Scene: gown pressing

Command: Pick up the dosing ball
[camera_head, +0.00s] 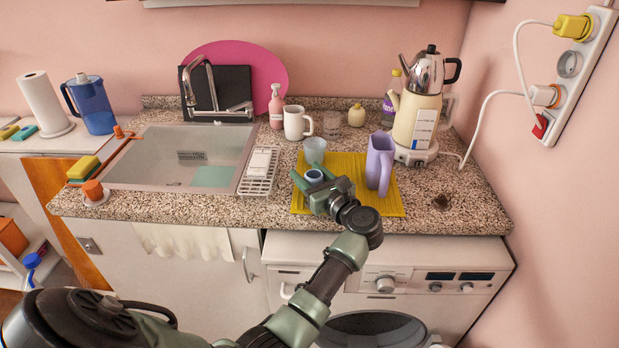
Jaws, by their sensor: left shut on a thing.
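The dosing ball (314,176) looks like a small light-blue round cup with a dark opening. It is at the left part of the yellow mat (398,205) on the counter. My left gripper (312,180) reaches in from the front and is shut on it, with green fingers around it. The gripper hides the lower part of the ball, so I cannot tell whether it touches the mat. My right gripper is not in view.
A pale cup (315,147) stands just behind the ball. Behind are a white mug (297,123) and a kettle stack (418,115). A drying rack (258,170) and sink (150,160) lie left. The counter's right front is mostly clear.

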